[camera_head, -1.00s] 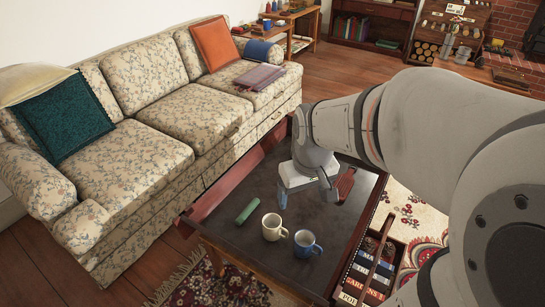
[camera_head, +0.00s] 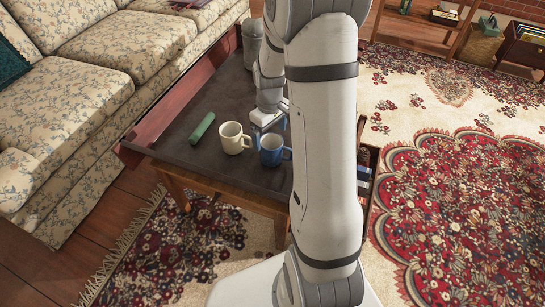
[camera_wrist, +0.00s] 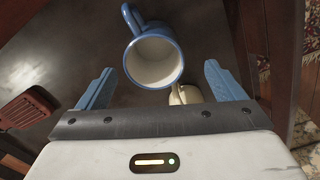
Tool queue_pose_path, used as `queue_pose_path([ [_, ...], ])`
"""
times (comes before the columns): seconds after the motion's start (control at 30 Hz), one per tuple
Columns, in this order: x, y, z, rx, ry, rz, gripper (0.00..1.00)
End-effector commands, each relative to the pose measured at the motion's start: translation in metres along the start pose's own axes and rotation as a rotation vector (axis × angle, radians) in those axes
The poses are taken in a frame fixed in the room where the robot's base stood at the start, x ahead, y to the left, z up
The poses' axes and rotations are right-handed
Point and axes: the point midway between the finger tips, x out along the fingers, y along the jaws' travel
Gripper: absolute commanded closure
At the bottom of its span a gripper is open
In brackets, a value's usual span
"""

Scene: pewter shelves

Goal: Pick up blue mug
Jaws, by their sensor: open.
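The blue mug (camera_head: 271,151) stands upright near the front edge of the dark table (camera_head: 215,98), beside a cream mug (camera_head: 231,139). In the wrist view the blue mug (camera_wrist: 155,60) shows its pale inside, with its handle toward the upper left. My gripper (camera_head: 268,130) is close to the blue mug, on its far side in the head view. In the wrist view its two blue fingers are wide apart with nothing held, and the mug lies between and beyond the tips (camera_wrist: 158,70). The cream mug (camera_wrist: 183,95) is partly hidden behind the blue mug and my gripper.
A green cylinder (camera_head: 202,128) lies left of the cream mug. A grey canister (camera_head: 252,45) stands at the table's far end. A reddish-brown slatted object (camera_wrist: 27,112) is at the left in the wrist view. A floral sofa (camera_head: 95,75) borders the table's left side.

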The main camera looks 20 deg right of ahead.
Motion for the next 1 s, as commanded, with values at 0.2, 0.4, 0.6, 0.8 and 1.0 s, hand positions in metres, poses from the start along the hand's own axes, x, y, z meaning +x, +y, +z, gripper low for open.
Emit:
queue_pose_path([
  [0.2, 0.024, 0.001, 0.002, 0.002, -0.001, -0.001, 0.11],
  [0.4, 0.050, 0.007, 0.004, 0.004, -0.001, -0.001, 0.11],
  [0.6, 0.070, 0.008, 0.004, 0.002, 0.000, 0.000, 0.11],
  [0.8, 0.069, 0.008, 0.004, 0.003, 0.000, 0.000, 0.11],
  [1.0, 0.069, 0.008, 0.004, 0.003, 0.000, 0.000, 0.27],
])
